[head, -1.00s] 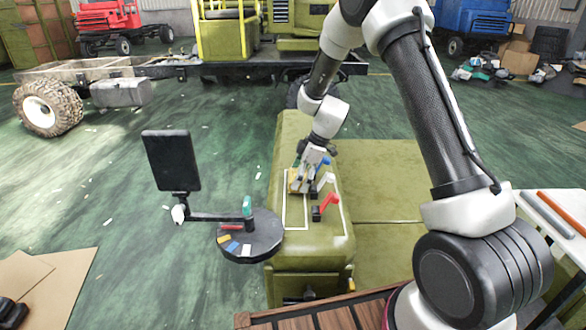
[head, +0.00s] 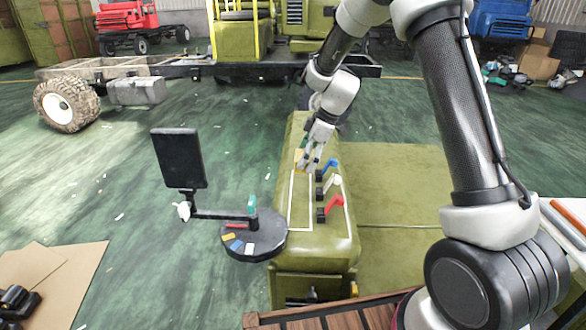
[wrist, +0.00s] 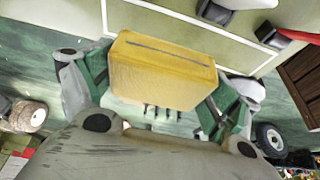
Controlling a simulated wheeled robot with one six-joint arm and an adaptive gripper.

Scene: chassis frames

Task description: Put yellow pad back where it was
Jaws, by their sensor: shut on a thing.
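The yellow pad (wrist: 162,75) is a thick block with a dark groove along its top. It fills the space between my fingers in the wrist view. My gripper (wrist: 155,95) is shut on it, with one green-lined finger at each end. In the head view my gripper (head: 306,162) is over the far part of the green box top, and the pad (head: 299,158) shows small at its left. Whether the pad touches the box top cannot be told. White lines mark a rectangle (head: 291,205) on the box top.
Blue (head: 330,164), white (head: 334,180) and red (head: 334,203) levers stand along the box's right side. A round black tray (head: 270,243) with small coloured pieces is at front left, beside a black screen (head: 179,158) on an arm. Open floor lies left.

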